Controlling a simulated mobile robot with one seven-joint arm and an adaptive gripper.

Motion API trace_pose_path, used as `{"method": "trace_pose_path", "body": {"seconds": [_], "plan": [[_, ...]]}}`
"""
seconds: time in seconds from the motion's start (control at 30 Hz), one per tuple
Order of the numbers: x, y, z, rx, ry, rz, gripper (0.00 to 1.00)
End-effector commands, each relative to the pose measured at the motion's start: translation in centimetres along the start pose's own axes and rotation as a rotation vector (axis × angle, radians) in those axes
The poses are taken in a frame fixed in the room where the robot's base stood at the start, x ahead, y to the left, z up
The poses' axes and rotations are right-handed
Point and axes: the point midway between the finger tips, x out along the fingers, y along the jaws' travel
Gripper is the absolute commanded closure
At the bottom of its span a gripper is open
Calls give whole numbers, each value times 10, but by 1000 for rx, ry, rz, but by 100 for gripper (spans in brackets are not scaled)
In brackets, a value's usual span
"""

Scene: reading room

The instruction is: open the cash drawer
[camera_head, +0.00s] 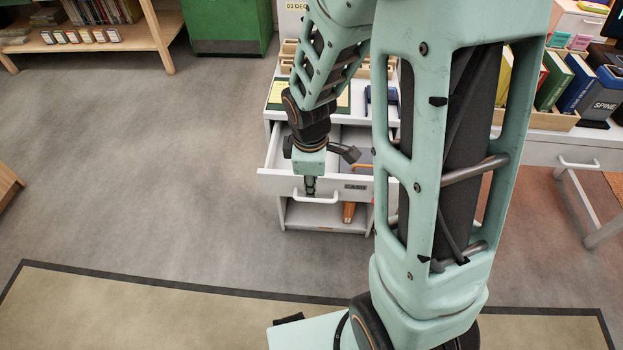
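The white cash drawer (275,181) sticks out of a small white cabinet, and part of its inside shows. Its front carries a dark label (355,187) and a white bar handle (327,200). My gripper (310,190) points down at the left part of the handle, over the drawer front. Its fingertips look close together and overlap the handle in this view. They are too small to tell whether they are closed on it. My arm hides the right side of the drawer and cabinet.
Below the drawer is an open cabinet shelf (305,216) with an orange item (349,212). A desk (560,152) with a book crate (545,118) stands at right. A green cabinet (228,25) and wooden shelf (120,40) stand behind.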

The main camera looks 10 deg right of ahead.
Motion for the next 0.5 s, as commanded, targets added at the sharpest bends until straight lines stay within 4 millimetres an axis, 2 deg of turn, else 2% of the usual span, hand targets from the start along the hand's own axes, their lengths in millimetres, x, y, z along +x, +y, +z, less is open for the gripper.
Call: {"method": "trace_pose_path", "body": {"seconds": [0.03,0.3,0.5], "plan": [[-7,0,0,0,0,0,74],[-26,0,0,-1,0,0,74],[-27,0,0,-1,0,-1,74]]}}
